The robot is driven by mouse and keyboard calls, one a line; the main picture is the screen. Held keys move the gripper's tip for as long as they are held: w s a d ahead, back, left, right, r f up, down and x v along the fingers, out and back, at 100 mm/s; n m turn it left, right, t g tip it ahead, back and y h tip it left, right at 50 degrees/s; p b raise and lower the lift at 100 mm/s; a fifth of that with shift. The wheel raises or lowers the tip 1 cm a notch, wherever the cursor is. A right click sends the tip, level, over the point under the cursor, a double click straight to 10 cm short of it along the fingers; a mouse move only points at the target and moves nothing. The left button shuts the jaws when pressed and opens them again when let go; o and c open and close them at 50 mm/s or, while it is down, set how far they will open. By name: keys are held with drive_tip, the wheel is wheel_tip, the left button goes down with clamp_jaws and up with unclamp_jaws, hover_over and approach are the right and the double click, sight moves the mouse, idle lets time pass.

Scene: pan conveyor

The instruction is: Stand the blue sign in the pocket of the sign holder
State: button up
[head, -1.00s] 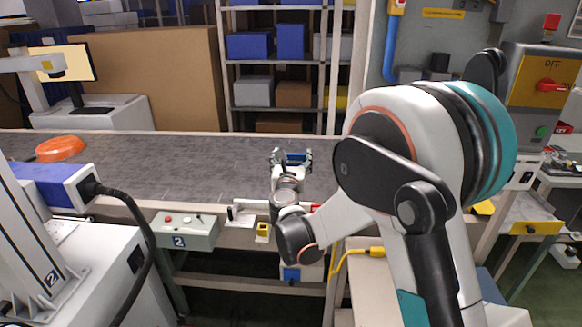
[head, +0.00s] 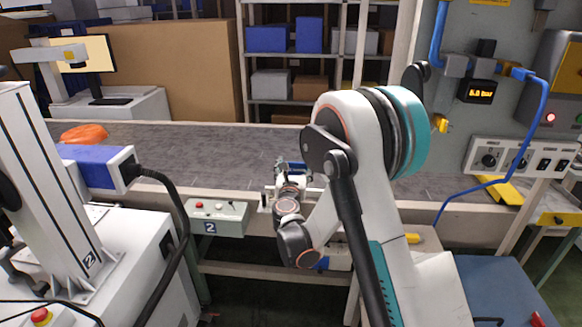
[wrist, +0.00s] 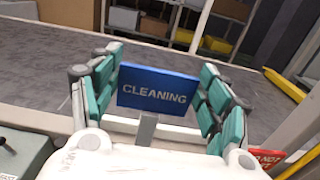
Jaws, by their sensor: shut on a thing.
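The blue sign (wrist: 158,88), a flat plate with the white word CLEANING, stands upright between the teal pads of my gripper (wrist: 160,95) in the wrist view. My gripper is shut on it, with pads at its left and right edges. A short grey post (wrist: 147,128) shows below the plate; I cannot tell if it belongs to the sign. In the head view my gripper (head: 291,168) is over the conveyor's near edge, and a bit of the blue sign (head: 299,172) shows there. I cannot clearly make out the sign holder or its pocket; my arm hides part of that area.
The grey conveyor belt (head: 200,150) runs across behind my gripper. A control box (head: 218,217) marked 2 hangs on its near side. An orange pan (head: 84,134) lies at the far left. A yellow piece (head: 503,190) and a switch panel (head: 520,157) stand at right.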

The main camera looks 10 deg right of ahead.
sight(295, 173)
wheel_tip(295, 173, down, 3)
drive_tip(key=b, duration=0.3)
drive_tip(key=shift+f, duration=0.1)
wheel_tip(295, 173, down, 3)
drive_tip(key=shift+r+b, duration=0.2)
drive_tip(key=shift+b, duration=0.4)
drive_tip(key=shift+f, duration=2.25)
idle(0.8)
drive_tip(key=o, duration=1.5)
wheel_tip(295, 173, up, 10)
drive_tip(key=shift+f, duration=0.1)
